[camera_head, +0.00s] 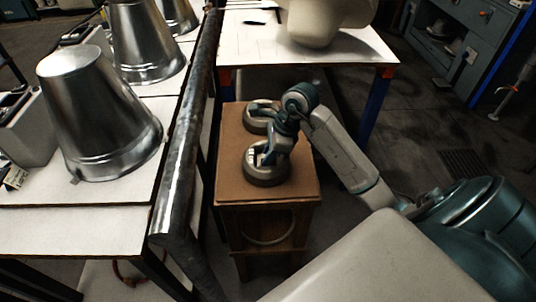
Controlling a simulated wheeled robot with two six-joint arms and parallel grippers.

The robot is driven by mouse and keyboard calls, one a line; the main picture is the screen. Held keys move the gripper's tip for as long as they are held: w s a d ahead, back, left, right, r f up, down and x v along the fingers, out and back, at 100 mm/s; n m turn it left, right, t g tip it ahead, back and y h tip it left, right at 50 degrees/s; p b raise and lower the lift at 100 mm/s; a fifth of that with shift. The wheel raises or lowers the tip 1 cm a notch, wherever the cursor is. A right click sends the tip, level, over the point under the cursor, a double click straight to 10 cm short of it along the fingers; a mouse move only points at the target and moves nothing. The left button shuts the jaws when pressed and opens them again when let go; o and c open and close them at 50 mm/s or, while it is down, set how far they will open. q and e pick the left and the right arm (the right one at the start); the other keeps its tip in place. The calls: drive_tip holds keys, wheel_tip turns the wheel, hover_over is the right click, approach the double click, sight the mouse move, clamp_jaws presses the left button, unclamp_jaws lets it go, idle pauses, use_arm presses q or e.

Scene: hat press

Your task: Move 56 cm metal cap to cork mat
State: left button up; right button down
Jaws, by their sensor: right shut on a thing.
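Two round grey metal caps (262,177) (252,125) with open, recessed tops are over the brown cork mat (298,190) on top of a small wooden stand. My right arm comes in from the right, and its gripper (266,156) is at the nearer cap, shut on it. That cap is at the mat surface; I cannot tell whether it touches or hangs just above. The farther cap sits behind it, close by. No size marking is readable on either cap. My left gripper is not in view.
Several shiny cone-shaped metal forms (95,125) stand on the white table (70,230) at left. A thick metal bar (183,150) runs along that table's edge. A second white table (375,50) with a large cream form (322,20) stands behind the stand. The mat's front is clear.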

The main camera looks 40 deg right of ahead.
drive_tip(key=shift+r, duration=0.1)
idle(0.3)
drive_tip(key=c, duration=1.3)
unclamp_jaws()
drive_tip(key=shift+a+p+v, duration=0.25)
drive_tip(key=shift+p+v, duration=0.7)
drive_tip(key=shift+v, duration=0.85)
drive_tip(key=shift+a+p+v, duration=0.2)
drive_tip(key=shift+p+v, duration=0.7)
drive_tip(key=shift+v, duration=0.9)
drive_tip(key=shift+w+r, duration=0.15)
